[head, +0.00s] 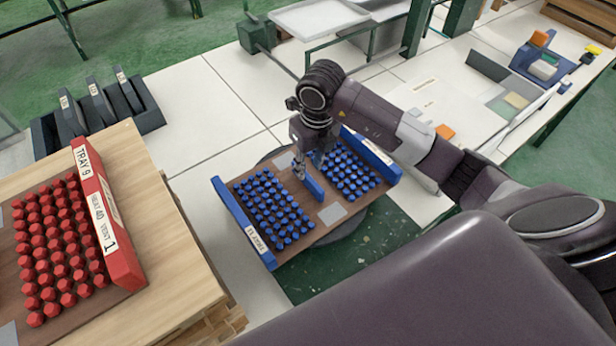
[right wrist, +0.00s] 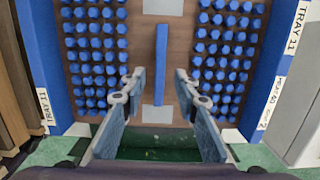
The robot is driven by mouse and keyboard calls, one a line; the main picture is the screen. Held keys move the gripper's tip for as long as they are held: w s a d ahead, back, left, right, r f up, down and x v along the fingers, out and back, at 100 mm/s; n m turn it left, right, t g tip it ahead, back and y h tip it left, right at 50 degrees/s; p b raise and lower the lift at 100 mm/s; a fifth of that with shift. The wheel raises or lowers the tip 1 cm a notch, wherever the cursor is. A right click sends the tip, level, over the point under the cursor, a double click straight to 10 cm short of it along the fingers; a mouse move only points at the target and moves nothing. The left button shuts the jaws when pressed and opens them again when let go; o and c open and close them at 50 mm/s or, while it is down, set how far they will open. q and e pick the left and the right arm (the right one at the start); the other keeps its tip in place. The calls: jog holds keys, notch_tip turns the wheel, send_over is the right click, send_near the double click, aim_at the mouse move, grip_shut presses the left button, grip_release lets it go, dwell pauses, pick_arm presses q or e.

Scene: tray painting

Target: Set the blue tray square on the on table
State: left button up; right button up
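The blue tray (head: 229,212) lies in the middle of the head view. It has a brown base, blue end walls labelled TRAY 11, rows of blue pegs on both halves and a blue centre bar (right wrist: 160,65). My right gripper (head: 308,172) points down over the tray's middle, close to the bar. In the right wrist view its fingers (right wrist: 158,84) are spread, with the narrow bar between them and clear space on both sides. I cannot tell how far down the fingers reach. My left gripper is not in view.
A wooden table (head: 196,288) at left holds a red-walled tray (head: 108,232) with red pegs. A dark rack (head: 136,98) stands behind it on white surface (head: 226,98). A grey round surface (head: 345,232) lies under the blue tray.

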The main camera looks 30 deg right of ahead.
aim_at(311, 180)
jog(key=r, duration=0.4)
jog(key=r+b, duration=0.1)
jog(key=r, duration=0.1)
jog(key=shift+s, duration=0.35)
jog(key=shift+d+f, duration=0.1)
